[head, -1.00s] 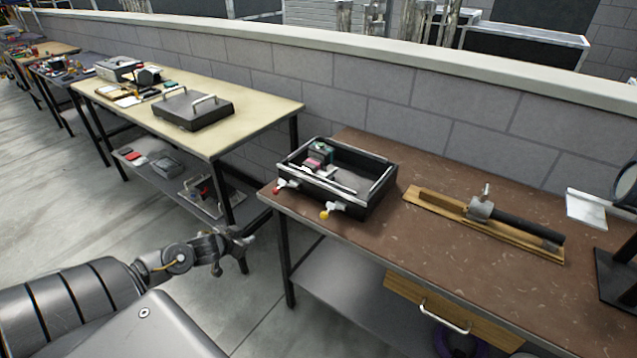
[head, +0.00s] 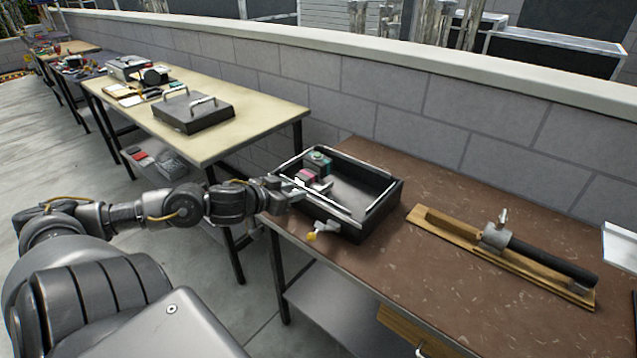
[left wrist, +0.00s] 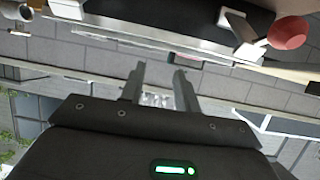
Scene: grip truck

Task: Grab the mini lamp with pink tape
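A small white fitting with a pinkish-red end (left wrist: 290,32), which looks like the mini lamp with pink tape, sits at the tray's side in the left wrist view. A similar fitting with a yellow end (head: 314,235) is on the front of the black tray (head: 335,216). My left gripper (head: 296,190) is at the tray's left front corner. In the left wrist view its two fingers (left wrist: 160,82) are apart with nothing between them. My right gripper is not in view.
The tray holds a pinkish-red item (head: 307,177) and a teal item (head: 319,160). It stands on a brown table (head: 400,262). A wooden board with a black tube (head: 550,262) lies to the right. A pale table (head: 235,140) stands behind my left arm.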

